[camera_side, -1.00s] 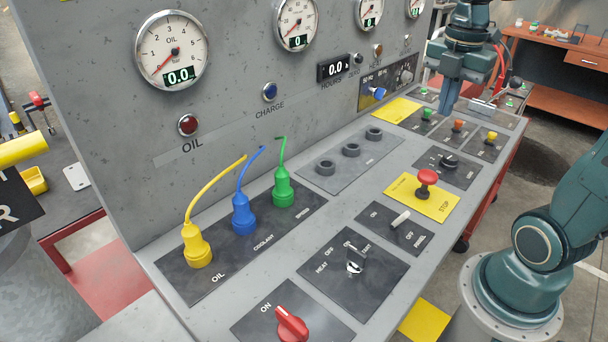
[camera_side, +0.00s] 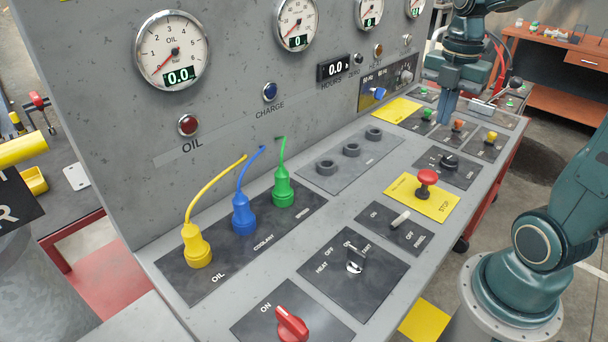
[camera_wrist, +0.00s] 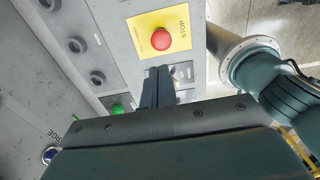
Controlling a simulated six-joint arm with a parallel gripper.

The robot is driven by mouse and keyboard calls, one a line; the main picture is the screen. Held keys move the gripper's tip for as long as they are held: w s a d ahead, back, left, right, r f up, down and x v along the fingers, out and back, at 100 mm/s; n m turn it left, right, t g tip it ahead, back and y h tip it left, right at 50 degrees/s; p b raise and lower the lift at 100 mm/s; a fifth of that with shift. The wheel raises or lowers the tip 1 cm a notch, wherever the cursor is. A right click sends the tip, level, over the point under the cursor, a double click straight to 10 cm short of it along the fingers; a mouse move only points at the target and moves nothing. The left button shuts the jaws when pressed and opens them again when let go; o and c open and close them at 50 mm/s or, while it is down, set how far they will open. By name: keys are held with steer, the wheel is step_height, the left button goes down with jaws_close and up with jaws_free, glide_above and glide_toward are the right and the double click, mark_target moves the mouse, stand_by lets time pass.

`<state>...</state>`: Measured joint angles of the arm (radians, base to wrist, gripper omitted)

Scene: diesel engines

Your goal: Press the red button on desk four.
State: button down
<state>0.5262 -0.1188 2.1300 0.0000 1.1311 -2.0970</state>
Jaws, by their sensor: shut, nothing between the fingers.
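A large red mushroom button (camera_side: 427,178) stands on a yellow plate (camera_side: 440,206) marked STOP in the side view. The button also shows near the top of the wrist view (camera_wrist: 161,39). In the wrist view my fingers (camera_wrist: 158,75) point toward the STOP plate, apart from the red button. A small orange-red button (camera_side: 458,125) is just right of my fingertips in the side view. No desk number is readable.
A green button (camera_side: 427,114) and a yellow button (camera_side: 491,137) flank the orange one. A black knob (camera_side: 449,161) lies between these and the STOP plate. The upright gauge panel (camera_side: 240,90) bounds the left. Yellow, blue and green plugs (camera_side: 243,218) stand nearer the camera.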

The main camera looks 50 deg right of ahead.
mark_target(429, 173)
step_height(429, 173, down, 12)
stand_by(0.6)
steer(key=shift+s+f, duration=0.1)
steer(key=shift+f, duration=1.25)
step_height(429, 173, up, 15)
steer(key=shift+f, duration=0.2)
stand_by(0.3)
stand_by(0.4)
